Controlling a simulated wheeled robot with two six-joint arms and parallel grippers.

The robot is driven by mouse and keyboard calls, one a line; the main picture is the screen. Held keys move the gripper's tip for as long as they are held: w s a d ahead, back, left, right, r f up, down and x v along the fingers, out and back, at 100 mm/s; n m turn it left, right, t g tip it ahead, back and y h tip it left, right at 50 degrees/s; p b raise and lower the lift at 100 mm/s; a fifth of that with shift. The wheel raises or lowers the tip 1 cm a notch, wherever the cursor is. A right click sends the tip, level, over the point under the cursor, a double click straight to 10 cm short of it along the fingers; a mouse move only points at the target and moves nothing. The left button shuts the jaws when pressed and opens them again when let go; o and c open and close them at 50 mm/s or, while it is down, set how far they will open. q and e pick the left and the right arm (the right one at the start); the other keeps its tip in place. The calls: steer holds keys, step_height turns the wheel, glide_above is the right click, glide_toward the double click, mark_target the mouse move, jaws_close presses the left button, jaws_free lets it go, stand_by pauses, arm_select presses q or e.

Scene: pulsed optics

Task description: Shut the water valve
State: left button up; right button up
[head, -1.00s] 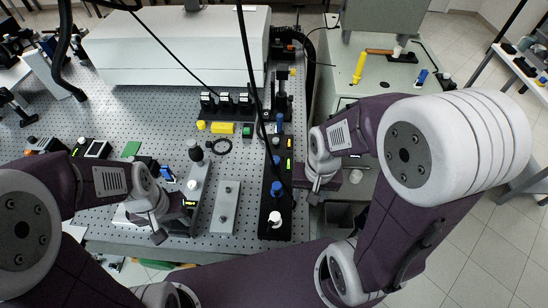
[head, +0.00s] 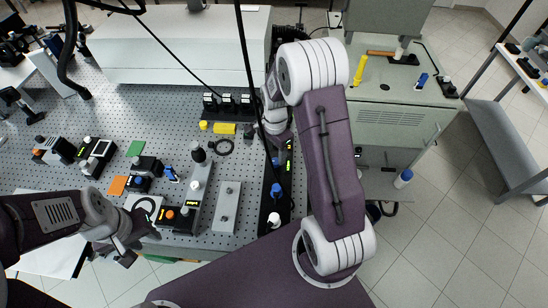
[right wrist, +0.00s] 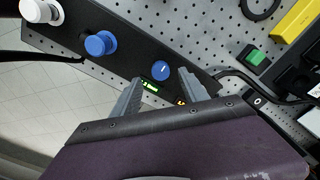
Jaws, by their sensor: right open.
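A black panel strip (head: 267,207) on the breadboard bears a white knob (head: 274,220) and blue knobs (head: 276,189). In the right wrist view the strip shows the white knob (right wrist: 42,11), a raised blue knob (right wrist: 100,43) and a flat blue dial (right wrist: 160,69) with a white mark, beside a lit green display (right wrist: 155,87). I cannot tell which control is the water valve. My right gripper (right wrist: 160,77) is open and empty, its fingers either side of the dial in that view. Contact is not visible. My left gripper (head: 126,252) hangs at the table's front left; its jaws are unclear.
Small instruments with an orange button (head: 170,214) stand near my left gripper. A grey plate (head: 227,207) lies left of the strip. A yellow block (head: 224,128) and a large white housing (head: 175,48) are behind. A dark cable hangs across the view. A cabinet (head: 400,75) stands right.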

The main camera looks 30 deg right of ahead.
mark_target(275, 161)
step_height(275, 161, down, 4)
steer(key=shift+w+f, duration=0.1)
steer(key=shift+f, duration=0.15)
jaws_close()
